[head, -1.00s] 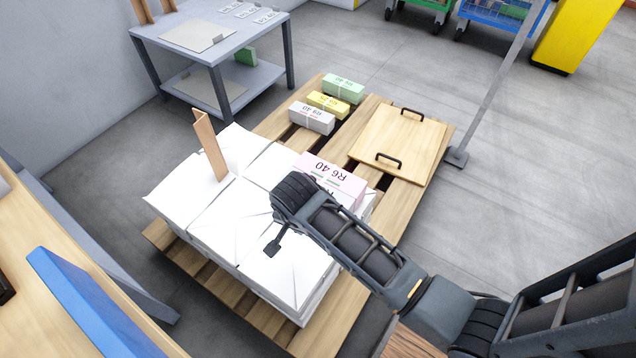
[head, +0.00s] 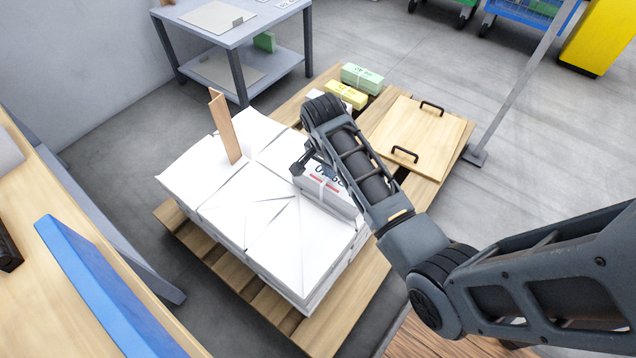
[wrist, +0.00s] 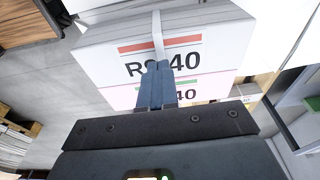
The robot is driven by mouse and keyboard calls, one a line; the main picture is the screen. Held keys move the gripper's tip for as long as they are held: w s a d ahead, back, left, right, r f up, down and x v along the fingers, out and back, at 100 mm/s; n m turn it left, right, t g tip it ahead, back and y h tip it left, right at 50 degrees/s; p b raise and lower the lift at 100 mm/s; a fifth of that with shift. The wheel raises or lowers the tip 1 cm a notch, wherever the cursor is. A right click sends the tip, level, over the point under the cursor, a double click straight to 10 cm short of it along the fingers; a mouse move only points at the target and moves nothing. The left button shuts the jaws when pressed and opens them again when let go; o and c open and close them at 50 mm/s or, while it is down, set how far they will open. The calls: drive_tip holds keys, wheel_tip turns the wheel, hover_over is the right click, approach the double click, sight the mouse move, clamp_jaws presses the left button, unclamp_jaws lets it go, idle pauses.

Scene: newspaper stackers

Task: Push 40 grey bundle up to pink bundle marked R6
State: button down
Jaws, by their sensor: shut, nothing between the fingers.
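A grey bundle (head: 338,203) with a red band lies on the white stack, partly behind my arm. In the wrist view the grey bundle (wrist: 95,58) shows its label, a partly covered code and "40". A pink bundle (wrist: 122,98) with a green band and "40" appears right against it, just below it in that picture; any gap is too small to tell. In the head view my arm hides the pink bundle. My gripper (wrist: 155,85) is shut and empty, its fingers in front of the two labels. In the head view it (head: 302,167) is at the grey bundle's left end.
The white stack (head: 220,190) sits on a wooden pallet (head: 285,320); a brown upright (head: 224,130) stands on it. Green (head: 362,76) and yellow (head: 346,94) bundles and a handled board (head: 425,135) lie beyond. A grey post (head: 520,90) stands right.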

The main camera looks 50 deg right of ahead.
drive_tip(key=shift+d+f+b, duration=0.4)
drive_tip(key=shift+d+f, duration=0.15)
drive_tip(key=shift+f, duration=0.05)
drive_tip(key=shift+s+f, duration=0.1)
drive_tip(key=shift+f, duration=0.2)
